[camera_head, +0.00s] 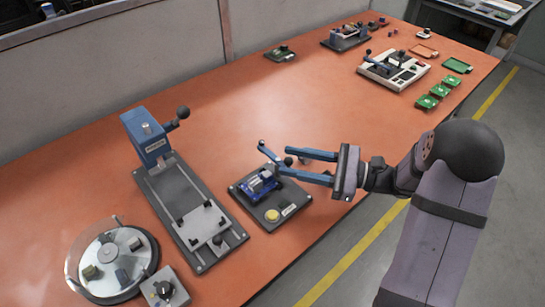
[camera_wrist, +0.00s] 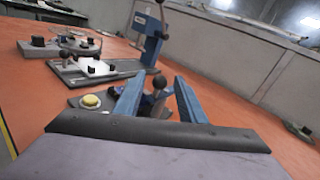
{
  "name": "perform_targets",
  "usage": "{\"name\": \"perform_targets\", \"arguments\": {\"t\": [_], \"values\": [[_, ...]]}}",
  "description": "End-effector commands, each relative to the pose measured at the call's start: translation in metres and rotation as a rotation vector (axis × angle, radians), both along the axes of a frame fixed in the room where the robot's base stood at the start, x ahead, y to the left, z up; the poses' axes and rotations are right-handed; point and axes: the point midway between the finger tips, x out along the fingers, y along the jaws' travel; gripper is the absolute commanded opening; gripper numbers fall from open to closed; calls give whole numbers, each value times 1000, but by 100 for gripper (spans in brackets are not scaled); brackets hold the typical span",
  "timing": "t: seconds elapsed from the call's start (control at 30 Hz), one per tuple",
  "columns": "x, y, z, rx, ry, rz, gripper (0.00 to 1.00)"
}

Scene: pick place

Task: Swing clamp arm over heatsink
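A small clamp station on a dark base plate (camera_head: 249,208) sits near the middle front of the orange table. It carries a blue fixture block (camera_head: 260,182) with a silver-grey part that may be the heatsink, and a yellow button (camera_head: 272,215). A blue arm (camera_head: 267,151) with a ball end rises at its back. A dark ball knob (camera_head: 289,161) is close to my fingertips. My gripper (camera_head: 285,160) is open, its blue fingers apart. In the wrist view the knob (camera_wrist: 159,82) shows between the fingers, with no clear contact. The fingers partly hide the fixture.
Left of the station stands a blue press (camera_head: 150,140) on a long plate with rails. A round dial tray (camera_head: 113,262) and a grey knob box (camera_head: 164,290) are at front left. A beige device (camera_head: 393,72) and green boards (camera_head: 439,90) lie far right. The table centre is clear.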

Motion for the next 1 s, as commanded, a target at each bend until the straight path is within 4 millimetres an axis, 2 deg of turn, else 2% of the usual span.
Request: {"name": "perform_targets", "arguments": {"t": [0.2, 0.4, 0.8, 0.83, 0.97, 1.0], "values": [[4, 30, 0, -1, 0, 4, 37], [9, 49, 0, -1, 0, 3, 37], [10, 56, 0, -1, 0, 0, 37], [10, 56, 0, -1, 0, 0, 34], [10, 56, 0, -1, 0, 0, 3], [10, 56, 0, -1, 0, 1, 0]]}}
